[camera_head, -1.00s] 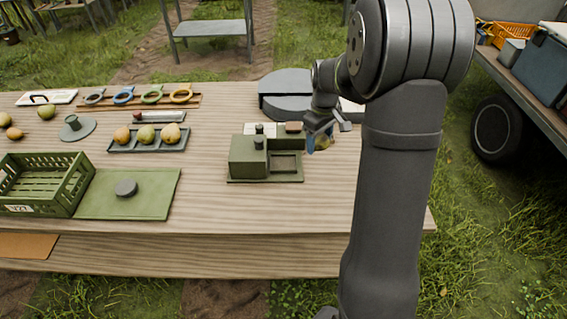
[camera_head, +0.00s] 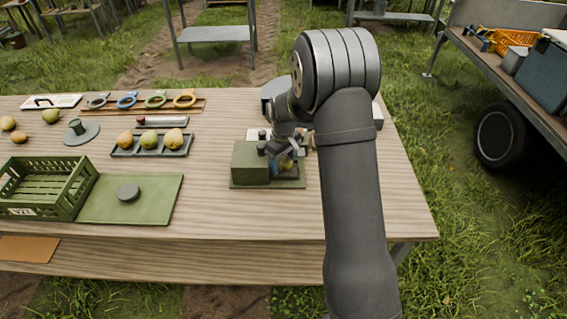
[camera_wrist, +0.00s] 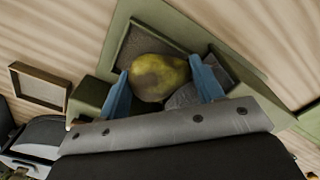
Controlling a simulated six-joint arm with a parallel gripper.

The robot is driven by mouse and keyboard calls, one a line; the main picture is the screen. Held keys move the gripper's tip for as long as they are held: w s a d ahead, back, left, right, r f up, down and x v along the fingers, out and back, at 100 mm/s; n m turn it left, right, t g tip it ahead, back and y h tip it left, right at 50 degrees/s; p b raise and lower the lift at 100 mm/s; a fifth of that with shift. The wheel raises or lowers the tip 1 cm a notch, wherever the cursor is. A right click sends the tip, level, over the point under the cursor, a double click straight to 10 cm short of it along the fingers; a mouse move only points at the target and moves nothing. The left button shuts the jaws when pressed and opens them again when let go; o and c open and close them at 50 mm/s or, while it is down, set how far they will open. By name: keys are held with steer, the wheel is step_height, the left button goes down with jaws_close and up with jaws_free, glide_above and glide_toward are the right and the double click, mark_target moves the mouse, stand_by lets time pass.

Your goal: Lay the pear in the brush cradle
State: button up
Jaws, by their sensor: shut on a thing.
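The yellow-green pear (camera_wrist: 155,76) with brown patches is between the two blue fingers of my gripper (camera_wrist: 162,72). In the wrist view it appears over the square recess of the green brush cradle (camera_wrist: 138,43), which has a grey-brown bed. Whether the pear touches the bed cannot be told. In the head view my gripper (camera_head: 286,161) is low over the right part of the green unit (camera_head: 251,165), and my arm covers part of it. Only a little of the pear shows there.
A tray of several pears (camera_head: 150,145) and a green crate (camera_head: 45,188) with a green mat (camera_head: 155,205) beside it are to the left. The table front is clear.

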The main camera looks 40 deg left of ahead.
mark_target(283, 159)
steer(key=shift+f, duration=0.5)
steer(key=shift+f, duration=0.15)
steer(key=o, duration=0.7)
steer(key=shift+o, duration=0.2)
step_height(283, 159, up, 12)
steer(key=shift+r, duration=0.2)
steer(key=shift+f, duration=0.15)
step_height(283, 159, down, 12)
steer(key=shift+r, duration=1.95)
